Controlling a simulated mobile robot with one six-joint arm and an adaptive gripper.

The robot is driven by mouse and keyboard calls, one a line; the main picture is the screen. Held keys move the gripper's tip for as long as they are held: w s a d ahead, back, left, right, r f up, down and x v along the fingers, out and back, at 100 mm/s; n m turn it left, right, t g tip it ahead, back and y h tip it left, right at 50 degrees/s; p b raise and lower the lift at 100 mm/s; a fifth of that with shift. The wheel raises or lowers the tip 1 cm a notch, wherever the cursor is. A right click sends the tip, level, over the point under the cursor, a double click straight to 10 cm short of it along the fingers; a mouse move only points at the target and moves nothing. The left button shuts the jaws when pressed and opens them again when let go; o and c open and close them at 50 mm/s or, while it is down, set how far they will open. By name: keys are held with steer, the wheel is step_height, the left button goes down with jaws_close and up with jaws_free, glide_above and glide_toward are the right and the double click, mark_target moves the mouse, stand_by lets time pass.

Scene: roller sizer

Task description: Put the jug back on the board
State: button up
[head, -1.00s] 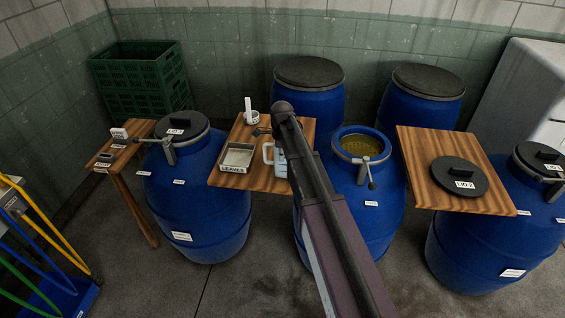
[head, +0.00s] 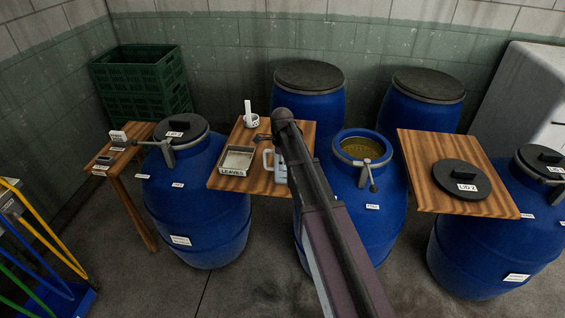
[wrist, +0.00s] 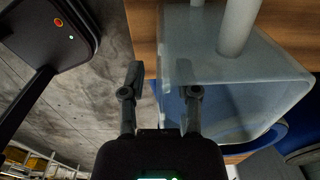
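The jug (head: 280,170) is pale and translucent, at the front right of the middle wooden board (head: 258,184). Its handle (head: 267,157) shows on its left side, and my arm hides its right part. In the wrist view the jug (wrist: 262,75) is large at upper right, with a white bar of its handle (wrist: 238,25) in front. My gripper (wrist: 163,85) has its fingers apart; the right finger overlaps the jug's near side and the left finger is clear of it. I cannot tell whether the right finger touches the jug. In the head view the gripper is hidden behind the arm.
A tray labelled LEAVES (head: 237,161) and a small pot with a white handle (head: 250,120) share the board. An open blue drum (head: 350,215) stands right of my arm, with a clamp on its rim. Lid 2 (head: 461,179) lies on the right board (head: 430,150).

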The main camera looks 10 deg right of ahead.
steer(key=shift+r, duration=0.15)
step_height(320, 180, up, 12)
steer(key=p, duration=1.2)
steer(key=shift+s, duration=0.1)
stand_by(0.9)
steer(key=s+d+n, duration=0.3)
steer(key=s+n, duration=1.8)
steer(key=s, duration=0.4)
steer(key=shift+n, duration=0.3)
